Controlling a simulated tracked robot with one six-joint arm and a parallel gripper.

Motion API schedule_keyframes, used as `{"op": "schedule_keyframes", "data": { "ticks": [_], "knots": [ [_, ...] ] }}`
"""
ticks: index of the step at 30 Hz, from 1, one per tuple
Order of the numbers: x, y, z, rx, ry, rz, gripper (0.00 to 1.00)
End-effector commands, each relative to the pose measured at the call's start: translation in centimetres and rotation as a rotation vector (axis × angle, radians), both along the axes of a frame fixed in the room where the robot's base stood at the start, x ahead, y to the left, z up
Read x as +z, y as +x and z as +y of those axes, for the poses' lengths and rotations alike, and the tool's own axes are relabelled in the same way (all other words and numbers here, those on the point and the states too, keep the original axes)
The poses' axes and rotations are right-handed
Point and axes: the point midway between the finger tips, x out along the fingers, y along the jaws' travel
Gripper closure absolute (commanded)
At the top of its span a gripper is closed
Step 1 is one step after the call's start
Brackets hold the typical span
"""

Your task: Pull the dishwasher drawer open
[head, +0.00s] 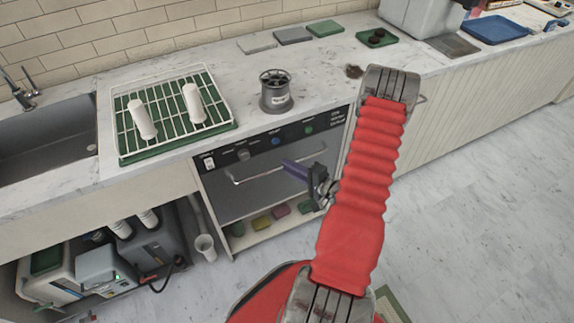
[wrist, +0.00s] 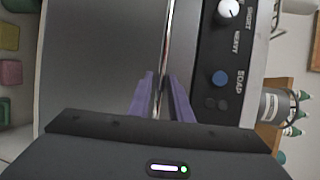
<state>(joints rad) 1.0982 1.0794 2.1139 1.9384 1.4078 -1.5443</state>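The dishwasher (head: 270,189) is a grey-fronted unit under the counter, with a dark control panel above its drawer front. The drawer looks shut. Its thin metal handle bar (head: 247,178) runs across the upper front; in the wrist view the bar (wrist: 170,25) runs from the top edge down between the fingers. My gripper (head: 296,169) is at the right half of the handle. In the wrist view its two purple fingers (wrist: 161,88) lie close on either side of the bar. I cannot tell whether both fingers touch it.
A rack with two white cups (head: 142,120) and a grey round container (head: 276,92) stand on the counter above. Sponges (head: 281,211) lie on a low shelf under the drawer. Grey machines (head: 110,264) stand at lower left. The floor (head: 470,230) to the right is clear.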

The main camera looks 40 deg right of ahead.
Motion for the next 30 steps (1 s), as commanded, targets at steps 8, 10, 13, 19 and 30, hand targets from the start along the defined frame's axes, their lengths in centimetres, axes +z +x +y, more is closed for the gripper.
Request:
{"op": "schedule_keyframes", "data": {
  "ticks": [8, 10, 13, 19, 30],
  "knots": [
    [-0.4, 1.9, 0.3, 0.002, 0.001, 0.000, 0.81],
    [-0.4, 2.0, 0.3, 0.001, 0.001, 0.000, 0.81],
    [-0.4, 2.0, 0.2, 0.000, 0.001, 0.000, 0.81],
    [-0.4, 2.0, 0.2, 0.000, 0.001, 0.000, 0.88],
    [-0.5, 1.9, 0.2, -0.001, 0.002, 0.002, 1.00]
  ]
}}
